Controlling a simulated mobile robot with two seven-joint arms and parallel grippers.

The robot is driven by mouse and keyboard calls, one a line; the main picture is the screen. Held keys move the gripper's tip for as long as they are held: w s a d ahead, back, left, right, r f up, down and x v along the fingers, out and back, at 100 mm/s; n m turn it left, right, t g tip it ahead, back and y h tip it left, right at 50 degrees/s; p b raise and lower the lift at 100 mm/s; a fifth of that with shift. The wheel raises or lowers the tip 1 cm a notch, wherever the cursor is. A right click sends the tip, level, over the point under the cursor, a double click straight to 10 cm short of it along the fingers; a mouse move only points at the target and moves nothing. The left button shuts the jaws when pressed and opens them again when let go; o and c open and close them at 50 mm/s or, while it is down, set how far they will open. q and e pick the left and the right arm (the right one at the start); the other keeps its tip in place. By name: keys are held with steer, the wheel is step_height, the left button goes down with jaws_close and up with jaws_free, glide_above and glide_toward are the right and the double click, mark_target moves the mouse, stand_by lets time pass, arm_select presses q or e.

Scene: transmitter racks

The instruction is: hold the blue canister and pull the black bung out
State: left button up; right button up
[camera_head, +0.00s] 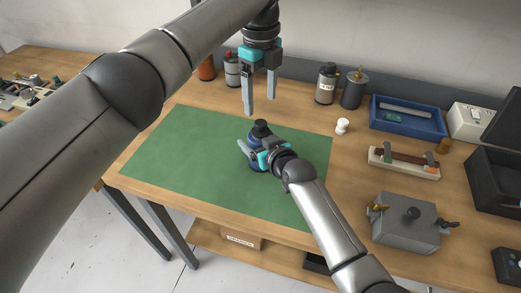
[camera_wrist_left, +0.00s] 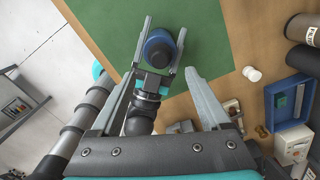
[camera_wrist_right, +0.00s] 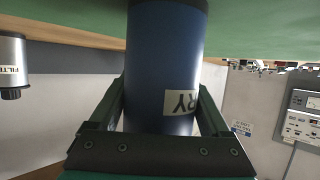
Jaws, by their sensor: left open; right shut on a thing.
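The blue canister (camera_head: 256,162) stands on the green mat (camera_head: 200,150), and the black bung (camera_head: 261,129) sits in its top. My right gripper (camera_head: 253,150) is shut on the canister's body from the right. The right wrist view shows the blue body (camera_wrist_right: 165,65) with a partly hidden white label between the fingers. My left gripper (camera_head: 260,95) is open and empty, pointing down above the mat, behind and above the canister.
Bottles (camera_head: 326,84) and a dark grey canister (camera_head: 353,90) stand along the wall. A small white item (camera_head: 342,126) is right of the mat. The mat's left half is clear.

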jaws_close()
arm_select(q)
steer(key=shift+c, duration=0.5)
